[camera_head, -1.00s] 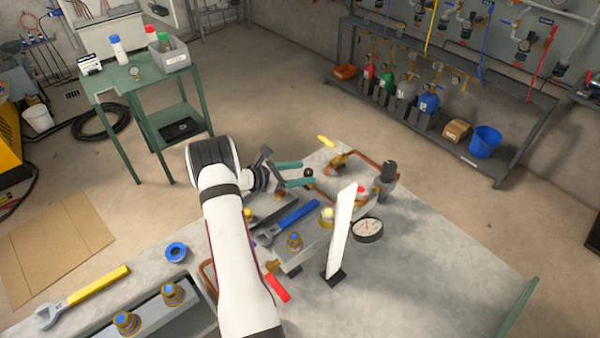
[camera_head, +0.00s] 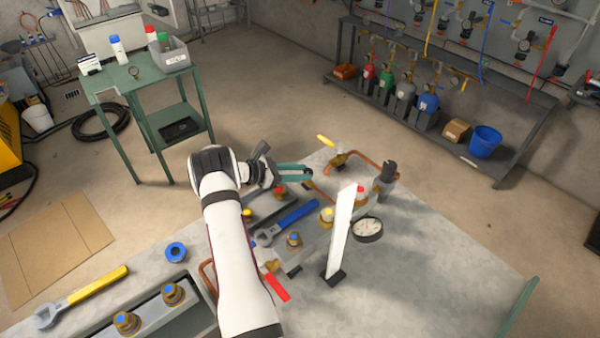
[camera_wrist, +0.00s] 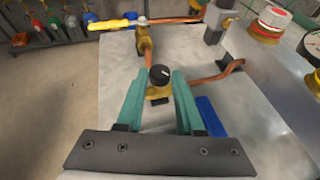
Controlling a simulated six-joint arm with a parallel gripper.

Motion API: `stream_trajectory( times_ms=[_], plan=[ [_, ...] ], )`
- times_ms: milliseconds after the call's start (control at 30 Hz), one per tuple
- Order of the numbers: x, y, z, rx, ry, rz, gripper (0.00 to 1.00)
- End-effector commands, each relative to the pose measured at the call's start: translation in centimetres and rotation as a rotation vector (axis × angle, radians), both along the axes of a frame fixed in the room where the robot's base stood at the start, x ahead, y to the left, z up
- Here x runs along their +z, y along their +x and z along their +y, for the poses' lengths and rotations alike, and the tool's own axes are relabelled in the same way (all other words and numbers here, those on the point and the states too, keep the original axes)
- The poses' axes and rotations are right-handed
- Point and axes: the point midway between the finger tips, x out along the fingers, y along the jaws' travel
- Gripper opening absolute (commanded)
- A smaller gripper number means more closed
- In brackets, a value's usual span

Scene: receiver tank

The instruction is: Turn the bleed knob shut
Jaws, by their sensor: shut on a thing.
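The bleed knob (camera_wrist: 160,76) is a small black round cap with a light mark on top, on a brass valve body. In the wrist view it sits between the tips of my teal fingers. My gripper (camera_wrist: 163,82) is shut on it. In the head view, my gripper (camera_head: 308,173) lies at the far edge of the bench, and its fingers hide the knob. Copper pipe joins the knob's brass body to a brass valve (camera_wrist: 143,40) with a yellow lever (camera_wrist: 112,23).
A pressure gauge (camera_head: 367,229), an upright white plate (camera_head: 341,232) and a blue wrench (camera_head: 288,222) are nearby on the bench (camera_head: 420,280). Brass fittings with red and yellow caps stand close to my gripper. The bench's right part is mostly clear.

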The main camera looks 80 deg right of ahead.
Motion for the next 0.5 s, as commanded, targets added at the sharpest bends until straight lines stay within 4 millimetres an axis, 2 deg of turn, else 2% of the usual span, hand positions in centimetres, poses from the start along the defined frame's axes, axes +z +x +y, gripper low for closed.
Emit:
stream_trajectory(
  times_ms=[200, 500],
  plan=[
    [0.06, 0.11, -0.77, -0.182, -0.007, 0.003, 0.0],
    [0.08, 0.17, -0.72, -0.26, -0.001, -0.002, 0.0]
  ],
)
